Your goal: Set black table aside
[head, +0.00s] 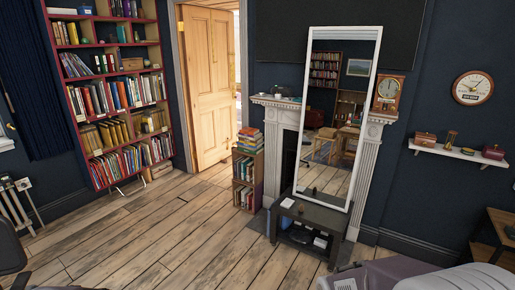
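The low black table (318,218) stands on the wood floor in front of the white fireplace, right of the middle of the head view. A small pale item (287,202) lies on its top at the left. Its lower shelf holds several dark and white items, hard to make out. A tall white-framed mirror (363,120) leans upright at the table's back edge; I cannot tell if its foot rests on the table or behind it.
A small bookcase (238,180) stacked with books stands left of the fireplace. A tall red bookshelf (75,100) and an open wooden door (206,85) are behind. The floor (170,230) on the left is clear. A wooden-topped unit (495,225) stands at the right edge.

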